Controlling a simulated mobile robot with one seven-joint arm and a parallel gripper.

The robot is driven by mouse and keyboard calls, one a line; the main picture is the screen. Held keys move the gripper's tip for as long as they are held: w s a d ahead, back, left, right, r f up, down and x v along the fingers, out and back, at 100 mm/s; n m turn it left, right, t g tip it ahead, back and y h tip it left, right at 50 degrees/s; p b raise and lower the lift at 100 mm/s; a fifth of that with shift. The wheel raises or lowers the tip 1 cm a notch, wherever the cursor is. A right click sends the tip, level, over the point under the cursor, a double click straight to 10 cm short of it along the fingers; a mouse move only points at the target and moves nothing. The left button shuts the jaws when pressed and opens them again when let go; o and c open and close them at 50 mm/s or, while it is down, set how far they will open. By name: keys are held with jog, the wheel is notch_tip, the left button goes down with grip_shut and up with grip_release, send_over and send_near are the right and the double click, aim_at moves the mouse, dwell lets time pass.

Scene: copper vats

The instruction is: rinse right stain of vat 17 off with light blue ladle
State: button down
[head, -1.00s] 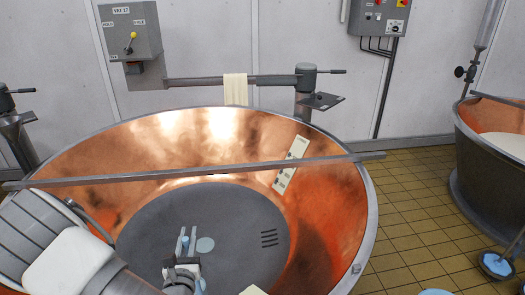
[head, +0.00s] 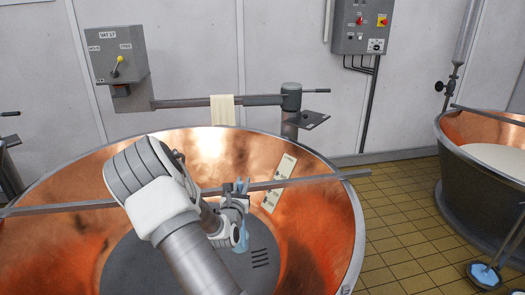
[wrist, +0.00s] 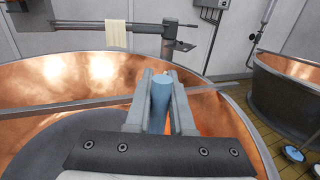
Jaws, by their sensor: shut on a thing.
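Vat 17 (head: 338,232) is the large open copper vat in front of me, below a grey box labelled VAT 17 (head: 117,50). My gripper (head: 238,190) is over the right part of the vat, near the bar across it. It is shut on the light blue ladle (head: 242,238). In the wrist view the ladle's thick blue handle (wrist: 161,105) is between the fingers. Its lower part is mostly hidden. I cannot make out a clear stain.
A metal bar (head: 325,180) spans the vat's rim. A cream cloth (head: 222,110) hangs on a pipe behind it. Another vat with pale contents (head: 495,142) stands at the right. A dark vessel with something blue (head: 485,272) is on the tiled floor (head: 400,215).

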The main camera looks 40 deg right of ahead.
jog(key=d+r+g+p, duration=0.1)
jog(key=d+r+p, duration=0.1)
jog(key=d+r, duration=0.4)
jog(key=w+a+f+n+t+b, duration=0.35)
jog(key=a+f+n+b, duration=0.35)
jog(key=a+f+b, duration=0.4)
jog(key=w+a+f+n+t+b, duration=0.35)
jog(key=a+f+n+b, duration=0.25)
jog(key=a+f+b, duration=0.45)
jog(key=a+f+n+t+y+b, duration=0.2)
jog(key=a+f+n+y+b, duration=0.2)
jog(key=f+n, duration=0.2)
jog(key=w+a+f+n+t+y+b, duration=0.1)
jog(key=a+f+n+t+y+b, duration=0.2)
jog(key=f+n, duration=0.3)
jog(key=shift+w+a+f+n+y+b, duration=0.2)
jog(key=shift+a+f+n+y+b, duration=0.25)
jog(key=shift+n+b, duration=0.3)
